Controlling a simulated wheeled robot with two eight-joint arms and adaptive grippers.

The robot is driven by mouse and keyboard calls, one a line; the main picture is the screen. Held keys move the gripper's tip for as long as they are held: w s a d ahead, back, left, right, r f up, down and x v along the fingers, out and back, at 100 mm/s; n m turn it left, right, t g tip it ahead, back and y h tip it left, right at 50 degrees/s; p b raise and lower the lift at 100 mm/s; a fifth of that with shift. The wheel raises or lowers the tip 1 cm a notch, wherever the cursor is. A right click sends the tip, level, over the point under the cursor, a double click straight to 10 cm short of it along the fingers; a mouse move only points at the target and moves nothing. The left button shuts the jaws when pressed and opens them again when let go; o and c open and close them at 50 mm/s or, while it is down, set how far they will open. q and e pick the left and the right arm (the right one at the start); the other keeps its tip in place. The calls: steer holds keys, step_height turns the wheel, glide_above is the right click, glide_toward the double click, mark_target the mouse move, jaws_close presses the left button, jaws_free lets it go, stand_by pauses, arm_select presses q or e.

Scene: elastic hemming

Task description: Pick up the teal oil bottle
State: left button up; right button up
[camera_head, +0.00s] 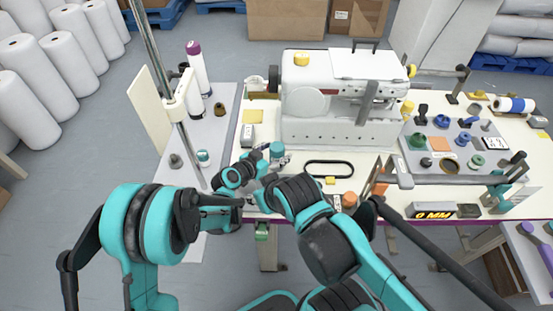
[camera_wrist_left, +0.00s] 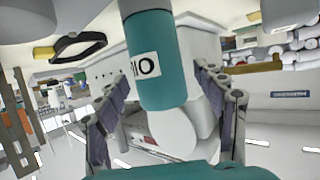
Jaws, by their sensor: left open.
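The teal oil bottle (camera_head: 277,152) stands near the front left of the table, before the sewing machine. In the left wrist view the bottle (camera_wrist_left: 157,65) is large, with a teal body, a white label showing black letters, and a pale rounded end. My left gripper (camera_head: 264,166) is right beside the bottle in the head view. In the left wrist view its fingers (camera_wrist_left: 163,100) are spread, one on each side of the bottle. Whether either finger touches it I cannot tell. My right gripper does not show.
A white sewing machine (camera_head: 325,115) stands close behind the bottle. A black elastic loop (camera_head: 330,169) lies to the right. A grey tray (camera_head: 465,173) with spools is further right. A metal pole (camera_head: 165,85) rises at the left.

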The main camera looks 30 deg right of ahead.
arm_select(q)
steer(key=shift+w+d+f, duration=0.15)
steer(key=shift+d+f, duration=0.1)
steer(key=shift+d, duration=0.1)
steer(key=shift+r, duration=0.1)
steer(key=c, duration=0.9)
step_height(320, 180, up, 10)
steer(key=p, duration=0.4)
steer(key=shift+a, duration=0.1)
